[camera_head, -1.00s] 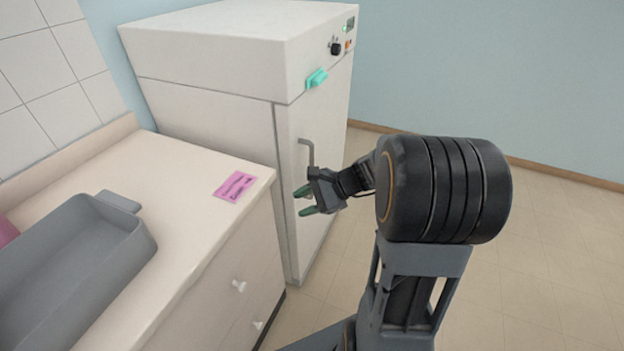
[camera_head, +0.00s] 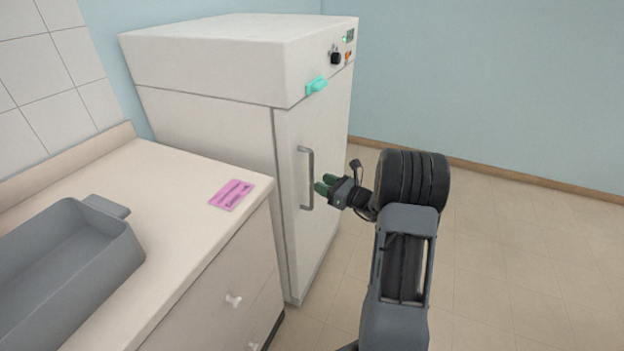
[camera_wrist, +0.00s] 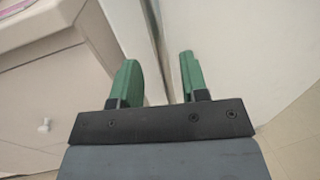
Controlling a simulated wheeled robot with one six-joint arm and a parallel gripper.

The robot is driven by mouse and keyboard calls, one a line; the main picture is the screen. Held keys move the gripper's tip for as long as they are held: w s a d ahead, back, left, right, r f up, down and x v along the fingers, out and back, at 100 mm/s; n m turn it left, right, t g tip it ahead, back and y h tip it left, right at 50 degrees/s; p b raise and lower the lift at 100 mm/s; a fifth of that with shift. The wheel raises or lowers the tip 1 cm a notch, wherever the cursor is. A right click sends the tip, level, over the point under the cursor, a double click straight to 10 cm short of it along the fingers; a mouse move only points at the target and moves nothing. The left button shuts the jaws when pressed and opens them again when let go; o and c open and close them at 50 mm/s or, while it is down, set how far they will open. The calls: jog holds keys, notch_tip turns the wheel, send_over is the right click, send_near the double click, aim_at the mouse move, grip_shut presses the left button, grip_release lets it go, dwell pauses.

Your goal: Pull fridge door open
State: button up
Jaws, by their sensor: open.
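The white fridge (camera_head: 205,95) stands against the wall behind the counter. Its door (camera_head: 325,130) looks shut and faces right. A grey vertical bar handle (camera_head: 311,178) is on the door near its left edge. My gripper (camera_head: 322,184) has green fingers and is open, just right of the handle and pointing at it. In the head view the fingertips are close to the bar; I cannot tell whether they touch it. In the wrist view the open fingers (camera_wrist: 158,80) have a gap between them, with pale cabinet and door surfaces beyond.
A counter (camera_head: 165,190) with drawers and white knobs (camera_head: 233,300) stands at left, beside the fridge. It bears a grey tray (camera_head: 128,250) and a pink card (camera_head: 231,194). A teal piece (camera_head: 316,86) sits on the fridge's upper front. The floor (camera_head: 510,240) at right is clear.

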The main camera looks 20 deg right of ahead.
jog(key=shift+x, duration=2.55)
jog(key=shift+c, duration=0.4)
grip_shut()
